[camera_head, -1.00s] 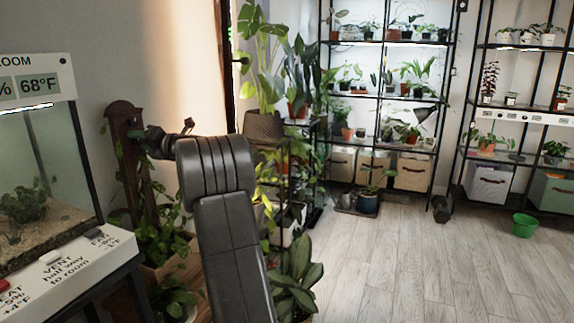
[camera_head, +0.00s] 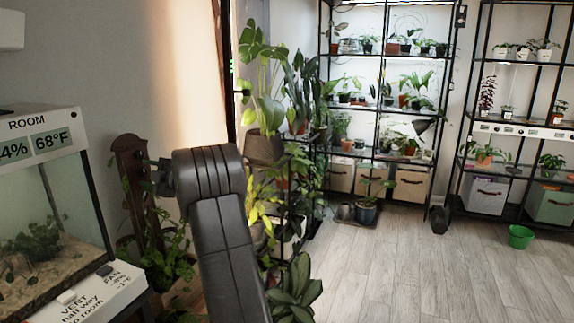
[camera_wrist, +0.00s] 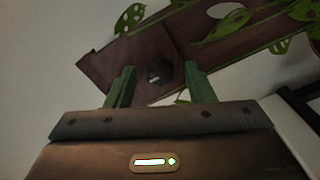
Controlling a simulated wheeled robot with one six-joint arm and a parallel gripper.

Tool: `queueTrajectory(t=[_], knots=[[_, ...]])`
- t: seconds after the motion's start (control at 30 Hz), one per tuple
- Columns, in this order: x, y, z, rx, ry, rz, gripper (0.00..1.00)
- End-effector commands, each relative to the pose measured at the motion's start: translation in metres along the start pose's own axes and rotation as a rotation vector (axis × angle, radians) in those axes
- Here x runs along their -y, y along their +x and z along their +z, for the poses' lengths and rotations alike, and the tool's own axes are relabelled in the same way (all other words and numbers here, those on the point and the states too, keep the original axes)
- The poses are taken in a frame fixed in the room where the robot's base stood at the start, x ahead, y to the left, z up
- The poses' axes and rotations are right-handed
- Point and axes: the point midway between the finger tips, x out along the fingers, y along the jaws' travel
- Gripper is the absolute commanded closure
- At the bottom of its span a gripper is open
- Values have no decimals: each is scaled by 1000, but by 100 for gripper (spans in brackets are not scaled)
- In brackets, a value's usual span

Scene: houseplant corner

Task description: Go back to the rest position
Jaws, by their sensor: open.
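My gripper (camera_wrist: 161,84) shows in the wrist view with two green fingers standing apart and nothing held between them. Beyond the fingers is a brown wooden board with a dark knob or hole (camera_wrist: 159,72), and holed green leaves (camera_wrist: 228,28) hang near it. I cannot tell how far the fingers are from the board. In the head view my dark arm rises in the lower middle, and its end is mostly hidden behind the upper link. A brown wooden post (camera_head: 131,158) with climbing leaves stands to the left of the arm.
A glass tank (camera_head: 38,215) with a white control panel (camera_head: 95,296) stands at left. Tall potted plants (camera_head: 263,146) crowd just right of my arm. Shelves of plants (camera_head: 385,98) line the back wall.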

Motion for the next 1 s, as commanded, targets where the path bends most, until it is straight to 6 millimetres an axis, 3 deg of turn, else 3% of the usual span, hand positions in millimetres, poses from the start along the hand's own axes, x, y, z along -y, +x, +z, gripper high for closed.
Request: queueTrajectory(t=[0.4,1.0], knots=[[-1,0,-1,0,328,-1,51],[-3,-3,1,9,369,8,51]])
